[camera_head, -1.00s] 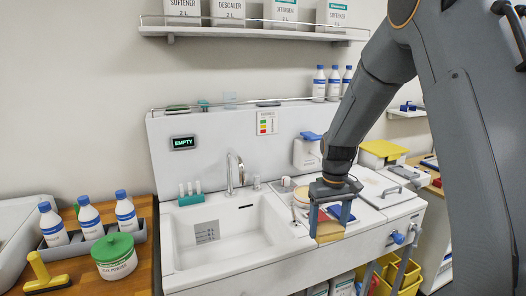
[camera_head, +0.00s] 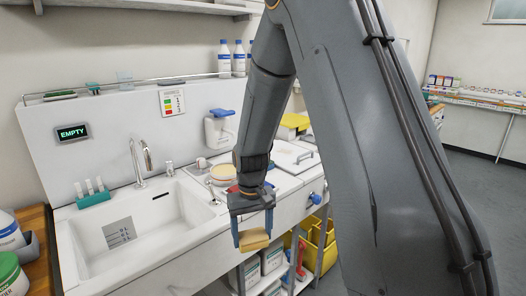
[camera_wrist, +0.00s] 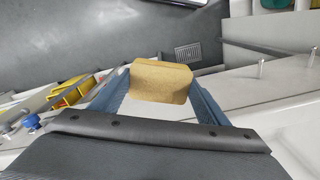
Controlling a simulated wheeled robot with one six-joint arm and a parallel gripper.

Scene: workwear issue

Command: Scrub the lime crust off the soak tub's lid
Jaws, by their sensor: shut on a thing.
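My gripper (camera_head: 254,237) is shut on a tan sponge-like block (camera_head: 254,242), held in front of the counter's front edge. The block also shows between the blue fingers in the wrist view (camera_wrist: 160,82). A pale flat lid (camera_head: 291,155) with a bar handle is set in the counter to the right of the sink, beyond my gripper; it looks like the soak tub's lid. My arm partly covers it. Any lime crust is too small or hidden to make out.
The white sink (camera_head: 145,225) with its tap (camera_head: 141,157) lies left of my gripper. A round tan-topped container (camera_head: 223,174) stands on the counter behind the arm. Yellow bins (camera_head: 322,240) and white containers (camera_head: 272,258) stand below the counter. Grey floor is open at the right.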

